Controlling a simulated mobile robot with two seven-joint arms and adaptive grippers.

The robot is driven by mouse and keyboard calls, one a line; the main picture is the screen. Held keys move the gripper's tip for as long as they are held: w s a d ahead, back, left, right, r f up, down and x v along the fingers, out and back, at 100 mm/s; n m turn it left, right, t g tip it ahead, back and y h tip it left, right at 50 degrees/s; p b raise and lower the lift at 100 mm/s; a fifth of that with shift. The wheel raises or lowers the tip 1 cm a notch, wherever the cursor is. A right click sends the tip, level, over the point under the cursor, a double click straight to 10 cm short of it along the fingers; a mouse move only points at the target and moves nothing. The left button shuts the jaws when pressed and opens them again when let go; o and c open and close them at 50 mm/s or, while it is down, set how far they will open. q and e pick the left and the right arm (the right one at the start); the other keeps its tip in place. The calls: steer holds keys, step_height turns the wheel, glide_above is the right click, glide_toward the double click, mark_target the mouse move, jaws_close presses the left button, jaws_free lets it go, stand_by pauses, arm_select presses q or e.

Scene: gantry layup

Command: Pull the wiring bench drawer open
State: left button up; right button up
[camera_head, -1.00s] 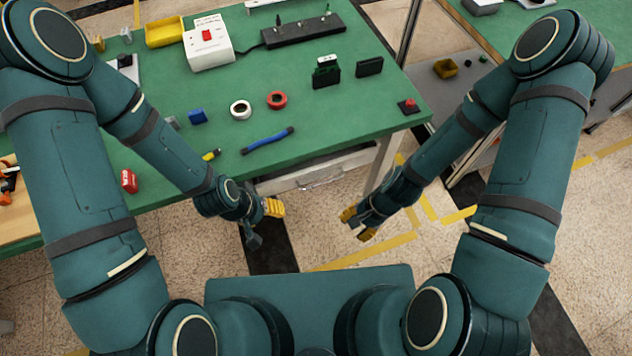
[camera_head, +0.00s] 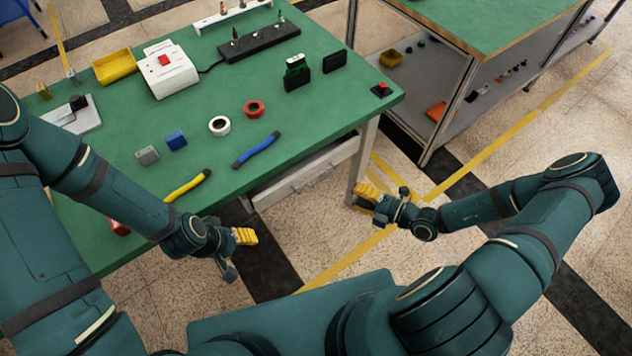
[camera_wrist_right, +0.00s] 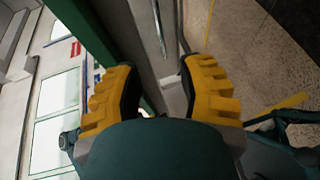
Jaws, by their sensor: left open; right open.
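The wiring bench (camera_head: 240,185) has a green top and stands ahead and to the left. Its pale grey drawer (camera_head: 305,178) is under the front edge and looks shut. My left gripper (camera_head: 238,252) is open and empty in front of the bench, left of the drawer. My right gripper (camera_head: 366,198) is open, right of the drawer and near the bench leg, its fingers pointing left. In the right wrist view its yellow fingers (camera_wrist_right: 160,92) are spread, with a pale grey surface and a thin metal bar beyond them. I cannot tell the exact gap to the drawer.
A second bench with a lower shelf (camera_head: 450,110) stands at the right. The floor before the drawer is open.

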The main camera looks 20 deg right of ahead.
mark_target(319, 179)
steer(key=b+x, duration=0.2)
steer(key=x, duration=1.1)
steer(key=shift+o, duration=0.3)
jaws_close()
